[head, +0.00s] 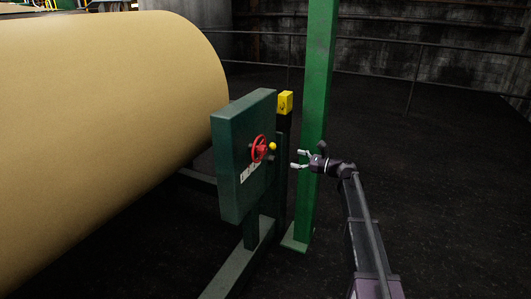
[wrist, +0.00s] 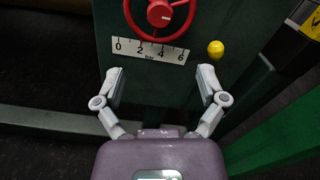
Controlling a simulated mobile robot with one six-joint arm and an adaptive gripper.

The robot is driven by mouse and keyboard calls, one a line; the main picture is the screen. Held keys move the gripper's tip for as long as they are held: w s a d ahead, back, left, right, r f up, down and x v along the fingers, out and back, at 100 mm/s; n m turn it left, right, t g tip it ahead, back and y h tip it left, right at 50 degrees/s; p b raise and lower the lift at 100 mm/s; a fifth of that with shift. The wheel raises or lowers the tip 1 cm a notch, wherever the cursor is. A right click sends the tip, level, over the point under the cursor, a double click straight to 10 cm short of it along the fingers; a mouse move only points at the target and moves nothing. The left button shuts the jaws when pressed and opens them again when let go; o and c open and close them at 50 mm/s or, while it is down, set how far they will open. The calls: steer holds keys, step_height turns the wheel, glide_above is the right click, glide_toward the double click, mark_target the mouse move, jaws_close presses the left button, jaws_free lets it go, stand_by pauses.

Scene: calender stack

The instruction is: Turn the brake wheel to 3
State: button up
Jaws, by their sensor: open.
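The red brake wheel (head: 259,149) is on the front of a dark green box (head: 240,190). In the wrist view the wheel (wrist: 158,14) is cut off by the top edge. Its hub bears a small pale mark. My gripper (head: 297,159) is open and empty in front of the box, apart from the wheel. In the wrist view its fingers (wrist: 160,71) are spread below the scale.
A yellow knob (wrist: 215,49) sticks out right of the scale. A green post (head: 313,120) stands close behind my gripper, with a yellow box (head: 285,102) beside it. A huge tan roll (head: 100,130) fills the left. The floor at right is clear.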

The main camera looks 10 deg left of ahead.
mark_target(266, 151)
steer(key=x, duration=1.3)
steer(key=shift+a, duration=0.25)
steer(key=c, duration=1.2)
